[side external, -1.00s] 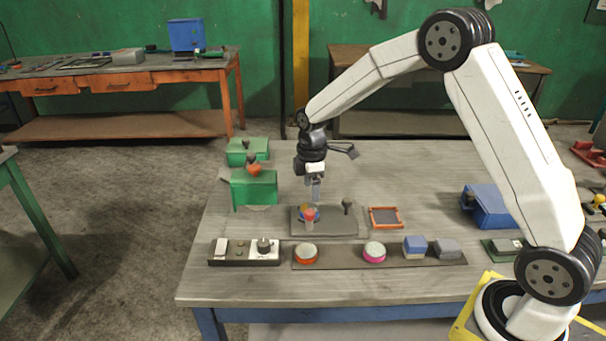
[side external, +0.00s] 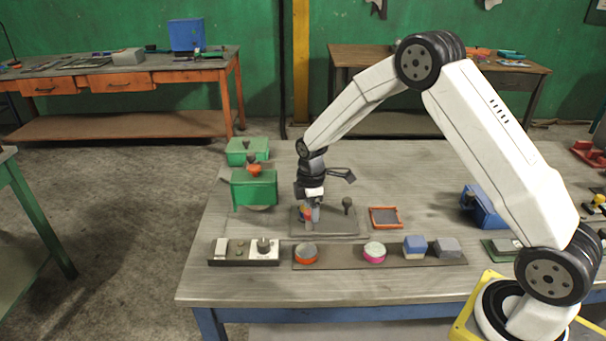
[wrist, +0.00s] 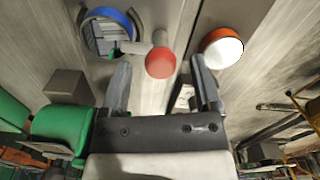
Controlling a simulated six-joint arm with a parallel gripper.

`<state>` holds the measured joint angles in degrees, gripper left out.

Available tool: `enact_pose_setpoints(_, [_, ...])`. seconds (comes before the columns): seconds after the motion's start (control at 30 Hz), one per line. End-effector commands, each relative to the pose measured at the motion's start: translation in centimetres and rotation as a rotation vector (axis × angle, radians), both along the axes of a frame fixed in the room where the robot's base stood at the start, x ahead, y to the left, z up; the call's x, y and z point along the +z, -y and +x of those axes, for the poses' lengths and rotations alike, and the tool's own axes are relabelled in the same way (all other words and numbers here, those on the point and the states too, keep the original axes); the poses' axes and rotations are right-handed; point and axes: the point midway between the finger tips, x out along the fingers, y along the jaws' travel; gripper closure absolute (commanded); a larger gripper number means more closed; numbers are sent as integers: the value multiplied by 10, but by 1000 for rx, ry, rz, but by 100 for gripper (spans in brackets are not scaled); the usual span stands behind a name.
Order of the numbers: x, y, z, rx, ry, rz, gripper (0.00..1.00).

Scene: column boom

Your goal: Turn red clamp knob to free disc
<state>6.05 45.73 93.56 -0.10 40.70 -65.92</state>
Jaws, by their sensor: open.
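The red knob (wrist: 160,62) shows in the wrist view, a rounded red cap on a pale stem. It is between my gripper's two fingertips (wrist: 160,64), with a visible gap on each side. A blue-rimmed disc (wrist: 122,17) with a grey, shiny face lies just left of the knob. In the side view my gripper (side external: 312,222) points down, low over the grey fixture plate (side external: 340,226). Its fingers are open and hide most of the knob and disc there. I cannot tell how deep the knob sits between the fingers.
A dark strip in front holds an orange-rimmed disc (side external: 306,253), a pink-rimmed disc (side external: 374,250) and blue (side external: 414,246) and grey blocks. A dark post (side external: 347,206) stands on the plate's right. A green box (side external: 254,188) is behind left; an orange-framed tray (side external: 385,217) is right.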

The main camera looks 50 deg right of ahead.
Motion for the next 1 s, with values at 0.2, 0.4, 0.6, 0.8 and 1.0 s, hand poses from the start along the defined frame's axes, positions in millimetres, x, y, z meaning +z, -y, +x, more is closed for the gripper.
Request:
enact_pose_setpoints(0.2, [-9, 0, 0, 0, 0, 0, 19])
enact_pose_setpoints(0.4, [-9, 0, 0, 0, 1, -1, 19])
enact_pose_setpoints(0.6, [-9, 0, 0, 0, 1, -1, 73])
enact_pose_setpoints(0.8, [-9, 0, 0, -1, 1, -1, 100])
enact_pose_setpoints(1.0, [-9, 0, 0, -18, 1, 0, 100])
